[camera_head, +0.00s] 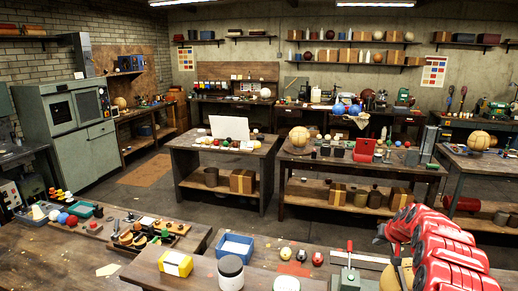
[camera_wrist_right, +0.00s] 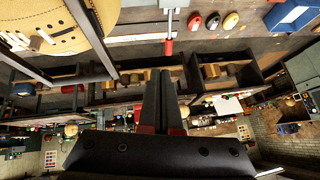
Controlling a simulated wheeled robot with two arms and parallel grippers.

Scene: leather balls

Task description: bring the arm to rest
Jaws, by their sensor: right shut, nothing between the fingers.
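My right arm (camera_head: 440,250) is red and comes in from the lower right in the head view. Its dark right gripper (camera_head: 380,235) shows at the left end of the arm, above the near workbench. In the right wrist view the two dark fingers of the right gripper (camera_wrist_right: 163,75) lie together with nothing between them. A large tan rounded thing with stitching (camera_wrist_right: 50,25) fills the upper left corner there, apart from the fingers. My left gripper is not in view.
Farther tables (camera_head: 225,157) stand behind, with open floor (camera_head: 145,170) at the left.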

